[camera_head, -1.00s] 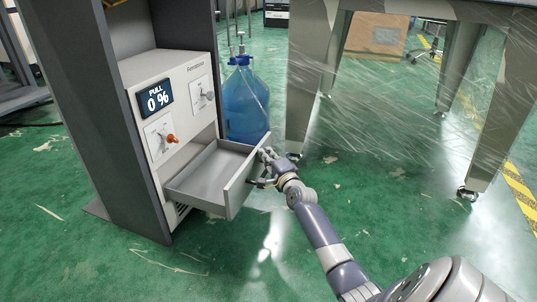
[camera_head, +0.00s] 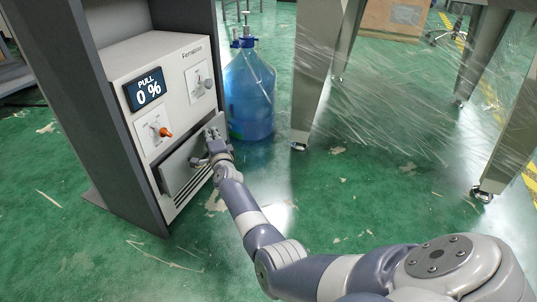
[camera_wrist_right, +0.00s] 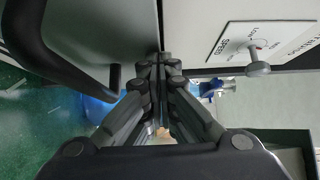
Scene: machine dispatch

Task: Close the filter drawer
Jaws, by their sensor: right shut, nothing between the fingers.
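The filter drawer (camera_head: 182,168) is in the lower front of the white machine (camera_head: 150,60). Its grey front panel sits close against the machine face, and its inside no longer shows. I cannot tell whether it is fully flush. My right gripper (camera_head: 211,138) is at the panel's upper right part, fingers together and empty. In the right wrist view the shut fingertips (camera_wrist_right: 160,60) are by the edge of the grey drawer front (camera_wrist_right: 100,25), with a dark curved handle (camera_wrist_right: 30,50) at left. Contact is unclear. My left gripper is not in view.
An orange-red knob (camera_head: 165,132) and a display reading "PULL 0 %" (camera_head: 145,92) are above the drawer. A blue water bottle (camera_head: 249,95) stands right of the machine. A plastic-wrapped table (camera_head: 318,70) stands farther right. The green floor in front is open.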

